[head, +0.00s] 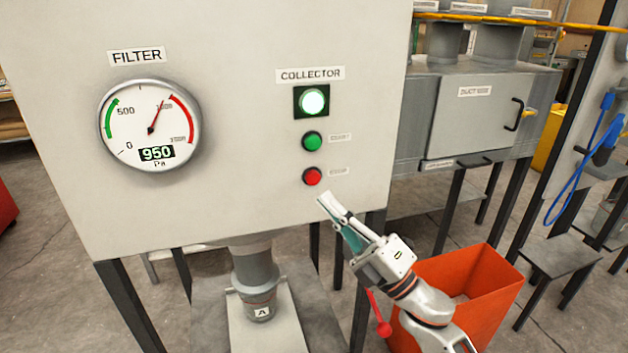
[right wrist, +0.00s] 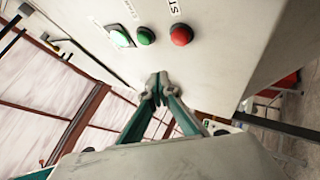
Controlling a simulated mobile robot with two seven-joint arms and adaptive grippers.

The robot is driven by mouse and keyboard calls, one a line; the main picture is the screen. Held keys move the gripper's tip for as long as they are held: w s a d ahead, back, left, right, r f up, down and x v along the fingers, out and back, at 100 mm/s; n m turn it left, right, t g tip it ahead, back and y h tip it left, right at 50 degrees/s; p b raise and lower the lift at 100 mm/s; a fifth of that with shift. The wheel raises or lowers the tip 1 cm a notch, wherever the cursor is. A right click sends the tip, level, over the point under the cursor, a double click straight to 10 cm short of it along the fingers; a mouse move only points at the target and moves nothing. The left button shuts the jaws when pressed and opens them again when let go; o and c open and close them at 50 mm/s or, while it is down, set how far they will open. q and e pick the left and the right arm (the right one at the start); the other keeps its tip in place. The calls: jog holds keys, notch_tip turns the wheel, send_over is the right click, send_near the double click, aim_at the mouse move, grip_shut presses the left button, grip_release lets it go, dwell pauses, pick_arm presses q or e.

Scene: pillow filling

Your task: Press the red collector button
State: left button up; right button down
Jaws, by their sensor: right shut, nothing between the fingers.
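The red button (head: 312,176) is the lowest control under the COLLECTOR label on the pale panel (head: 230,90). Above it are a green button (head: 312,141) and a lit white-green lamp (head: 313,101). My right gripper (head: 324,200) is shut and empty, just below and slightly right of the red button in the head view. In the right wrist view its fingertips (right wrist: 158,80) are together, and the red button (right wrist: 181,34) shows above and right of them. The tips look apart from the button. My left gripper is not in view.
A FILTER gauge (head: 150,125) reading 950 Pa is on the panel's left. An orange bin (head: 475,285) stands below my right arm. A grey duct box (head: 480,115) on legs stands to the right. A pipe (head: 255,275) marked A is under the panel.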

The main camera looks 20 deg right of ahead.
aim_at(313, 178)
jog(key=shift+w+a+b, duration=0.1)
jog(key=shift+w+b, duration=0.25)
jog(key=shift+w, duration=2.15)
jog(key=shift+w, duration=0.2)
jog(key=shift+w, duration=0.25)
jog(key=shift+w, duration=0.5)
jog(key=shift+s, duration=0.15)
dwell(0.4)
jog(key=shift+s, duration=0.8)
